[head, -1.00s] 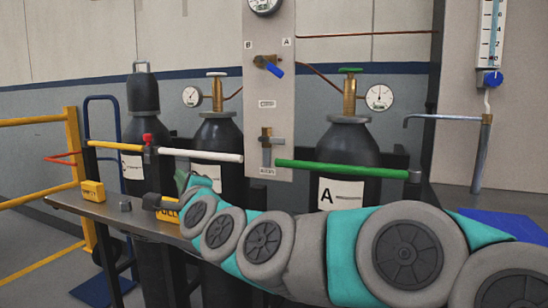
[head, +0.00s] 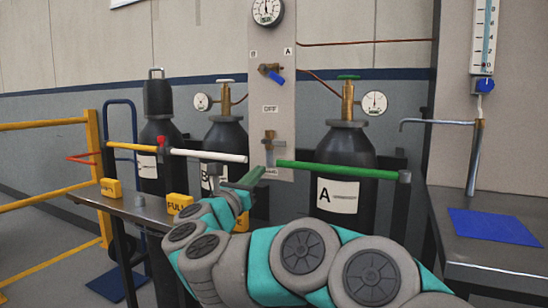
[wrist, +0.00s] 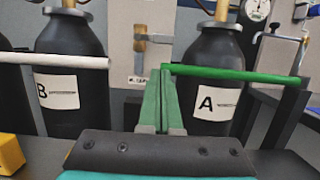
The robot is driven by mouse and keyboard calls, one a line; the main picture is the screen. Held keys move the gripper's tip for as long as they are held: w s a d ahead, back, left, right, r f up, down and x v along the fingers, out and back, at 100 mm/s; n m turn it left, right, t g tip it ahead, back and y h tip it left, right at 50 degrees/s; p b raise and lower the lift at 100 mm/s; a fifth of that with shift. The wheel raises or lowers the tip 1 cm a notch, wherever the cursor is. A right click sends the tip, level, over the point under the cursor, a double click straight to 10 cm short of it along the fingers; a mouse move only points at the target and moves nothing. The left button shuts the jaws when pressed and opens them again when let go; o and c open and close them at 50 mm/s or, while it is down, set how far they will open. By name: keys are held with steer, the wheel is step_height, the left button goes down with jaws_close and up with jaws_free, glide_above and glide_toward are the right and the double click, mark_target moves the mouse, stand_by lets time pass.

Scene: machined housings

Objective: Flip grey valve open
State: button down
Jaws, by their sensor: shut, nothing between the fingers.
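The grey valve (head: 269,142) is on the light panel, above the left end of the green bar. It has a brass body, and a greyish part hangs down from it; the exact lever angle is hard to tell. In the wrist view the valve (wrist: 141,45) is ahead, above and slightly left of my fingertips. My gripper (head: 262,171) has green fingers pressed together, with nothing between them. In the wrist view my gripper (wrist: 165,72) points toward the panel. Its tips look just below the valve and near the green bar's end; whether they touch anything is unclear.
A blue-handled valve (head: 272,73) is higher on the panel. A green bar (head: 335,170) and a white bar (head: 210,155) run in front of black cylinders. Cylinder A (head: 345,145) stands right. A blue mat (head: 495,226) lies right.

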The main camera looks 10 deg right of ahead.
mark_target(273, 142)
stand_by(0.3)
steer(key=p+x, duration=0.1)
steer(key=x, duration=0.9)
steer(key=shift+p, duration=0.35)
